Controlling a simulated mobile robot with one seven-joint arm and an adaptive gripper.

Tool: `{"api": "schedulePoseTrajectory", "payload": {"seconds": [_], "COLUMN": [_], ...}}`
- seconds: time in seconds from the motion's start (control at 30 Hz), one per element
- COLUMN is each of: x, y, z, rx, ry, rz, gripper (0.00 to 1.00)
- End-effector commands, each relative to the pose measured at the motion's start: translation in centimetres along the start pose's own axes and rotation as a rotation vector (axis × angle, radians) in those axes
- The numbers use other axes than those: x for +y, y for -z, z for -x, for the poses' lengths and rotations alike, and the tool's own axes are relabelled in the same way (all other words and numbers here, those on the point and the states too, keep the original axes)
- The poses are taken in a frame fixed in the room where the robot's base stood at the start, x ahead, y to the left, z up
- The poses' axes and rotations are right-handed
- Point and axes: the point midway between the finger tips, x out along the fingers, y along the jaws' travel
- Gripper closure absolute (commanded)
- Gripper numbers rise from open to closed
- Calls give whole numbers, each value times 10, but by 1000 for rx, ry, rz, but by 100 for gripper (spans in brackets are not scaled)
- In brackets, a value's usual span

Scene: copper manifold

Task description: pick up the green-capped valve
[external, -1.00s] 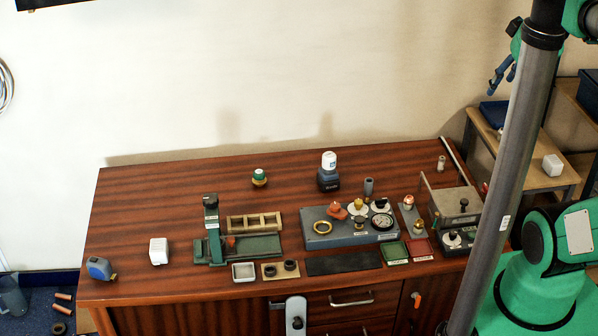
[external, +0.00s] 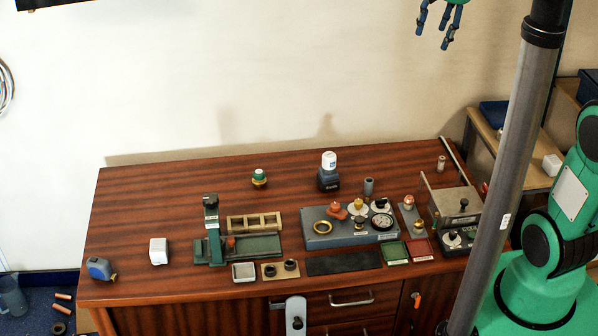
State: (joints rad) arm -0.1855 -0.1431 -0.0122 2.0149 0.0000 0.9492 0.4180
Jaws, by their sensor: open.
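The green-capped valve (external: 259,178) stands upright near the back of the wooden workbench, left of the middle. It has a green and white top over a brass-coloured lower part. My gripper (external: 434,28) hangs at the top of the view, to the right, with its blue fingers spread and nothing between them. It is high above the bench and well to the right of the valve, apart from everything. The upper part of my gripper is cut off by the frame edge.
A dark bottle with a white cap (external: 328,172) stands right of the valve. In front are a green fixture (external: 213,230), a wooden rack (external: 254,222) and a grey manifold block (external: 350,236). A metal box (external: 456,204) is at the right. The bench left of the valve is clear.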

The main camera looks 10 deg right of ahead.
Motion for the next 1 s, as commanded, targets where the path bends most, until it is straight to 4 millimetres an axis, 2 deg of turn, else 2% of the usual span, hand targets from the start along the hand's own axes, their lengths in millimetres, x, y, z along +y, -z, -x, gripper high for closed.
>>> {"api": "schedulePoseTrajectory", "payload": {"seconds": [0.2,0.5,0.7,1.0], "x": [-42,-102,-143,-205], "y": [36,75,94,109], "z": [-33,-86,-128,-200], "rx": [-37,-81,-111,-150], "ry": [-4,-16,-28,-51], "rz": [-45,-112,-156,-220], "gripper": [48,48,48,48]}}
